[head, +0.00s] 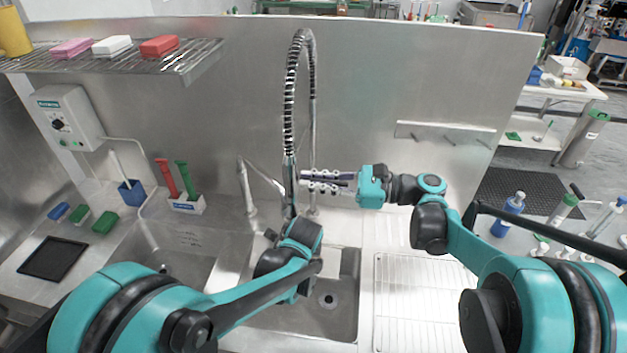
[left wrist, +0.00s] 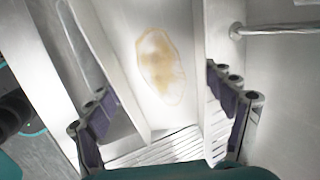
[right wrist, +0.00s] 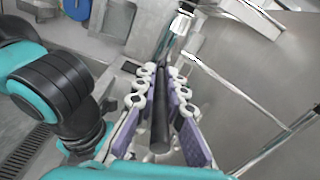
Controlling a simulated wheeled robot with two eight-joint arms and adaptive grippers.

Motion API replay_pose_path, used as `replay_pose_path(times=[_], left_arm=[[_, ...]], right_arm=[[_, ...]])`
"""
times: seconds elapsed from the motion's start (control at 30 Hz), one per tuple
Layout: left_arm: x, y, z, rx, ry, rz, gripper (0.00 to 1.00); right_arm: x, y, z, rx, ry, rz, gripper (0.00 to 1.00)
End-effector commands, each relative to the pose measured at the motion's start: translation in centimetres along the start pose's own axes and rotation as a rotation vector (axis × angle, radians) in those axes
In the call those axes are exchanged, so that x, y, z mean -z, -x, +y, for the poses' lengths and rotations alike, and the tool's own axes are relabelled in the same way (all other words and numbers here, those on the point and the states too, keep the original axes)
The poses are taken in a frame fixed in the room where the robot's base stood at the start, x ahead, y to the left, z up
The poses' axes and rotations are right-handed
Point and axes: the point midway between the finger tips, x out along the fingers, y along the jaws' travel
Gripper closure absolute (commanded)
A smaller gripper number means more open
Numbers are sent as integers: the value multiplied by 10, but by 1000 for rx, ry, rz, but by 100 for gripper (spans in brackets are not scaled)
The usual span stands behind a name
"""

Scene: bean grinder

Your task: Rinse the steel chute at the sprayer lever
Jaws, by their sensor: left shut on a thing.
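The steel chute (left wrist: 170,112) fills the middle of the left wrist view, with a yellow-brown stain (left wrist: 160,68) on its inner face. My left gripper (left wrist: 157,95) is shut on it, with one finger at each side. In the head view my left arm hides most of the chute. The sprayer hose (head: 290,100) arches up with a steel spring around it and hangs down at the middle of the sink. My right gripper (head: 328,182) is at its lower end. In the right wrist view a black lever (right wrist: 160,118) lies between its fingers; whether they press on it is unclear.
The sink basin (head: 345,310) lies below, with a ribbed drainboard (head: 420,300) to its right. A faucet (head: 245,190) stands left of the hose. Brushes in a holder (head: 187,204) and a blue cup (head: 132,193) stand farther left. A wire shelf (head: 120,62) hangs above them.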

Motion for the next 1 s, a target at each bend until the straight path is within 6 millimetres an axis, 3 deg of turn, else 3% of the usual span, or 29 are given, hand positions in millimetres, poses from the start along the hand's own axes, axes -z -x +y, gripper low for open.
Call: replay_pose_path(times=[0.4, 0.67, 0.7, 0.77, 1.0], left_arm=[[0, 0, 0, 1, 0, 0, 62], [0, 0, 0, 1, 0, 0, 62], [0, 0, 0, 1, 0, 0, 62], [0, 0, 0, 1, 0, 0, 62], [0, 0, 0, 1, 0, 0, 62]], right_arm=[[4, 0, 0, 29, 0, -144, 100], [4, 0, 0, 30, 0, -148, 100], [4, 0, 0, 30, 0, -148, 85], [4, 0, 0, 30, 0, -148, 69], [4, 0, 1, 30, 0, -147, 68]])
